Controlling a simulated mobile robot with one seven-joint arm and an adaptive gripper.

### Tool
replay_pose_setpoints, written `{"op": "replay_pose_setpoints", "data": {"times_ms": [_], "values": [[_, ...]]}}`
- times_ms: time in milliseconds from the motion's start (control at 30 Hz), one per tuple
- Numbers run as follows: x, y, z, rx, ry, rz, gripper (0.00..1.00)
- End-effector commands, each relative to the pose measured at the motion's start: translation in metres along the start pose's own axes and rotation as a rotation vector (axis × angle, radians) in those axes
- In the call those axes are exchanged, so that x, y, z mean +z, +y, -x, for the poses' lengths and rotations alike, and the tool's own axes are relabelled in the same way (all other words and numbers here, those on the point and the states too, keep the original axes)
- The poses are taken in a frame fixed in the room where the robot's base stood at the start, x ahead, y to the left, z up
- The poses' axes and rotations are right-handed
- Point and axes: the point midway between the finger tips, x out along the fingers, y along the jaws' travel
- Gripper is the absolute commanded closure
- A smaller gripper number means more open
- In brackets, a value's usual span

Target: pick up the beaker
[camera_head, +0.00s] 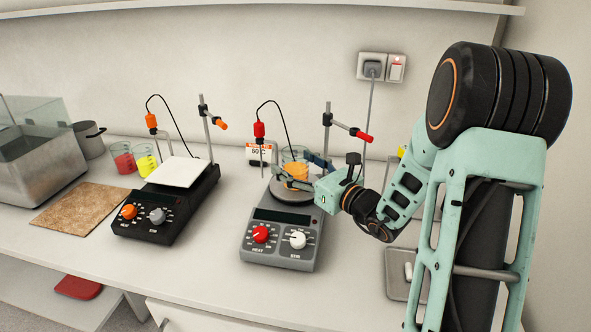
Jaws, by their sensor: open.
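A clear glass beaker (294,153) with orange liquid in it stands upright on the round plate (291,190) of the grey hotplate stirrer (283,231). My gripper (298,166) reaches in from the right, with its fingers close to the beaker at about the height of the liquid. The gripper is open. One finger shows to the right of the beaker and another in front of it. Whether the fingers touch the glass cannot be told. Part of the beaker's lower side is hidden by the gripper.
A red-capped probe (259,130) and a clamp stand (327,131) rise close around the beaker. A sign (258,153) reads 60 C. A black stirrer (167,202) with a white plate, beakers of red (122,158) and yellow (144,160) liquid, and a brown mat (82,207) lie left.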

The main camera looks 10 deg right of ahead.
Motion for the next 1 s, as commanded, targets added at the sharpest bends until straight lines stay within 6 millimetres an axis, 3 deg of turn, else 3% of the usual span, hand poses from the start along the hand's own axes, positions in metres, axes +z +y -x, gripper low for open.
{"op": "replay_pose_setpoints", "data": {"times_ms": [100,567,1000], "values": [[0.0000,0.0000,0.0004,0.000,0.000,0.000,0.33],[0.0001,0.0001,0.0007,0.001,0.000,0.001,0.84],[0.0052,-0.0007,0.0006,0.001,-0.002,0.002,0.85]]}}
